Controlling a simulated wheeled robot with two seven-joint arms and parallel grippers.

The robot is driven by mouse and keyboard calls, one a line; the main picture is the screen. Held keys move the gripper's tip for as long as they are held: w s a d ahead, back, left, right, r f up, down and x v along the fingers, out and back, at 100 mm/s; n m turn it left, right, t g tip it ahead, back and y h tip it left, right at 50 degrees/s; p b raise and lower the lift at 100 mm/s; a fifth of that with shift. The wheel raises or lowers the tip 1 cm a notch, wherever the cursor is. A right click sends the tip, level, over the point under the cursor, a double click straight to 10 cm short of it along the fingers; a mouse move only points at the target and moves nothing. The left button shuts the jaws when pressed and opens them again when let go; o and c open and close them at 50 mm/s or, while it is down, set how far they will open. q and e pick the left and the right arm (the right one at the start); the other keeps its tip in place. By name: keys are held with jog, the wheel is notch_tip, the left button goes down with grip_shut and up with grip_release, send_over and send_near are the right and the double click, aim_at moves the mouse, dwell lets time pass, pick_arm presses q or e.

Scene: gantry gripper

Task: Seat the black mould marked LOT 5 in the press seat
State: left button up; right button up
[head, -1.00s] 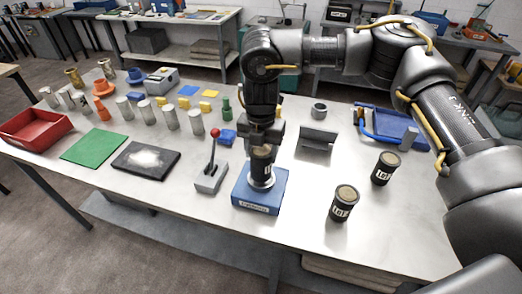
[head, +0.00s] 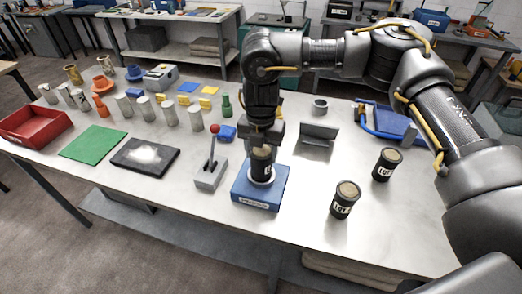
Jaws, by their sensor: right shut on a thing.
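My right gripper (head: 262,143) is shut on a black cylindrical mould (head: 262,165) with a tan top. The mould is upright over the press seat, a blue block (head: 245,190) with a pale metal ring on top. The mould's lower end is at the ring; I cannot tell whether it rests fully down. The held mould's marking cannot be read. Two other black moulds with white LOT labels stand upright on the right, one nearer the front (head: 345,200) and one farther back (head: 386,164); their numbers are too small to read surely. My left gripper is not in view.
A grey lever box with a red knob (head: 211,173) stands just left of the press seat. A dark tray with white powder (head: 145,156), a green mat (head: 93,143) and a red bin (head: 35,128) lie farther left. A grey bracket (head: 316,138) stands behind right.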

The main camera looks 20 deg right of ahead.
jog(key=shift+f, duration=0.5)
jog(key=o, duration=1.4)
jog(key=shift+o, duration=0.2)
notch_tip(320, 180, up, 11)
jog(key=shift+b, duration=1.15)
jog(key=shift+a, duration=0.1)
